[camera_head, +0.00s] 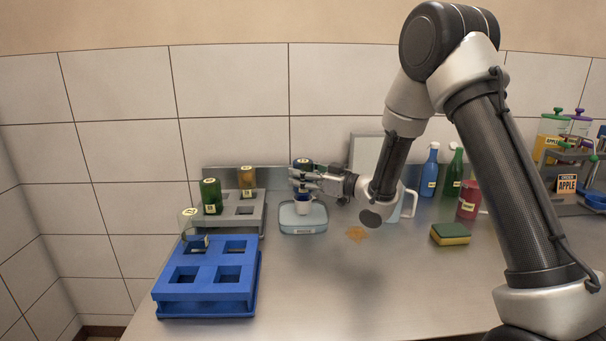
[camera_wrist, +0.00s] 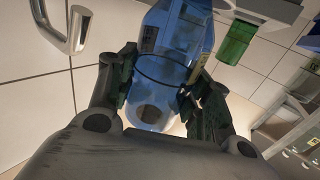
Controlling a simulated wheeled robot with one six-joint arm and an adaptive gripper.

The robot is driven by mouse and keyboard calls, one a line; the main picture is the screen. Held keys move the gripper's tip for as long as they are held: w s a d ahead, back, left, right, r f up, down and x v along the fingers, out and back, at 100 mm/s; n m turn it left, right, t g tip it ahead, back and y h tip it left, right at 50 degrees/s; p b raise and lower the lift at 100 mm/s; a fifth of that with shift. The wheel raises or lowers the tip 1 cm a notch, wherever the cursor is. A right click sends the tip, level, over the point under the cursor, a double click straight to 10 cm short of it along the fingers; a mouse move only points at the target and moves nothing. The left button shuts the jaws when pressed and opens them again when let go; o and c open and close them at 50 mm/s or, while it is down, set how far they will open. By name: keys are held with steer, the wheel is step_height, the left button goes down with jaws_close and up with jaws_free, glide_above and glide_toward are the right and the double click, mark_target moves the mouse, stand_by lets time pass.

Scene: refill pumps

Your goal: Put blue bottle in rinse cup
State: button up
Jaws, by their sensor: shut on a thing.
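A small whitish cup-like shape (camera_head: 304,208) shows directly below the bottle, at the tray. The fingers hide part of the bottle, and I cannot tell whether its lower end is inside the cup. In the wrist view the see-through blue bottle (camera_wrist: 178,38) lies between both fingers of my gripper (camera_wrist: 163,88). A pale round shape shows near its lower end.
Left stand a grey rack (camera_head: 254,221) with a green and an amber bottle, and a blue rack (camera_head: 207,297) with a clear bottle. Right are a sponge (camera_head: 450,233), a red mug (camera_head: 467,200), blue and green bottles, and a dispenser stand. An orange stain (camera_head: 356,234) marks the counter.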

steer(key=shift+f, duration=0.3)
steer(key=o, duration=1.2)
steer(key=shift+r, duration=4.5)
